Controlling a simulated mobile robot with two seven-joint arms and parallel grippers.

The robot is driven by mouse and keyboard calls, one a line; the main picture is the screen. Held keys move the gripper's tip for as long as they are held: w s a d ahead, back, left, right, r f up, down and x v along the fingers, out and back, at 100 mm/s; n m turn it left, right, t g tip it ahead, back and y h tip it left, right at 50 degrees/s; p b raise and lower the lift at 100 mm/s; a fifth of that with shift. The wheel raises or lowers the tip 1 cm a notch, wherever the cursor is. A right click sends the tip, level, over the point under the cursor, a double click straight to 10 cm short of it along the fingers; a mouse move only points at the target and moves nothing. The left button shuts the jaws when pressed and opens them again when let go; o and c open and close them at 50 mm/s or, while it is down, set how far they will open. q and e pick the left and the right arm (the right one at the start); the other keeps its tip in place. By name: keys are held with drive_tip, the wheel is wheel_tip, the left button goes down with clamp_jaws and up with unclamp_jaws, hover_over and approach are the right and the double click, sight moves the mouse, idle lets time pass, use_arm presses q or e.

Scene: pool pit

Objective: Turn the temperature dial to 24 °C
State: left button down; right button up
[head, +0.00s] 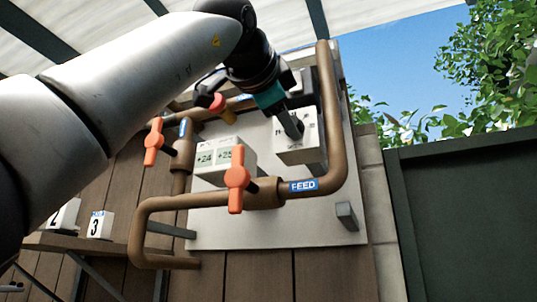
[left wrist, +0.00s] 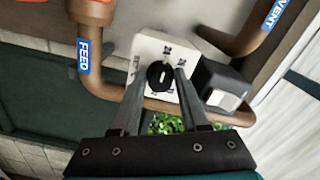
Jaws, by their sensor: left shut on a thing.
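The temperature dial (left wrist: 160,78) is a round black knob with a pale mark, on a white box face with small markings that are too small to read. In the left wrist view my left gripper (left wrist: 158,72) has a finger on either side of the knob and is shut on it. In the head view the white dial box (head: 298,152) is on the upper right of the backboard, and my left gripper (head: 291,127) reaches it from above, hiding the knob. A white display box (head: 222,160) to its left reads +24 and +25. My right gripper is not in view.
Brown pipes cross the board, with an orange valve handle (head: 237,180) in front and another (head: 153,142) to the left. A FEED label (head: 304,185) marks the lower pipe. A dark box (left wrist: 221,84) stands close beside the dial box. Numbered white blocks (head: 100,225) sit on a shelf at left.

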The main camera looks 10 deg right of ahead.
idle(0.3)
use_arm(q)
drive_tip(key=shift+c, duration=2.2)
unclamp_jaws()
drive_tip(key=shift+s+a, duration=0.1)
drive_tip(key=b+v, duration=0.6)
drive_tip(key=v, duration=0.9)
